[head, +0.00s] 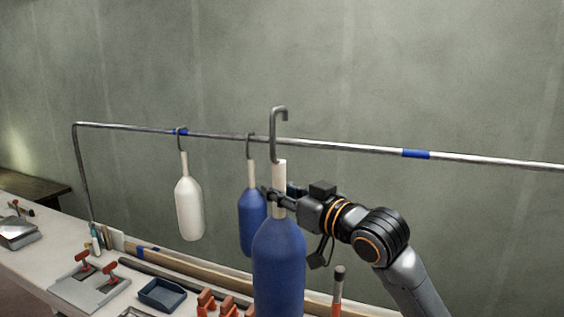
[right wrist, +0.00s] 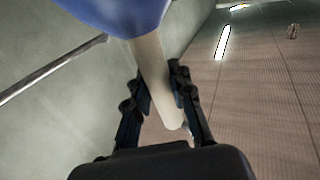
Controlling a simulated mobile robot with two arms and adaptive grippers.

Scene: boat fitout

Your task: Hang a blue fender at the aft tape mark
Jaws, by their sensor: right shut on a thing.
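My right gripper (head: 277,197) is shut on the cream neck of a blue fender (head: 279,262) and holds it upright. In the right wrist view the neck (right wrist: 158,75) lies between the two fingers. The fender's grey hook (head: 273,125) rises above the rail (head: 330,146) in the picture, apparently in front of it; contact is not clear. A bare blue tape mark (head: 415,154) is on the rail to the right. Another blue tape mark (head: 180,132) is at the left, where a white fender (head: 189,209) hangs. My left gripper is out of view.
A second blue fender (head: 249,222) hangs from the rail between the white fender and the held one. Below is a bench (head: 50,262) with a grey plate with red-handled clamps (head: 92,285), a dark tray (head: 163,294) and several orange tools. The rail's right stretch is clear.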

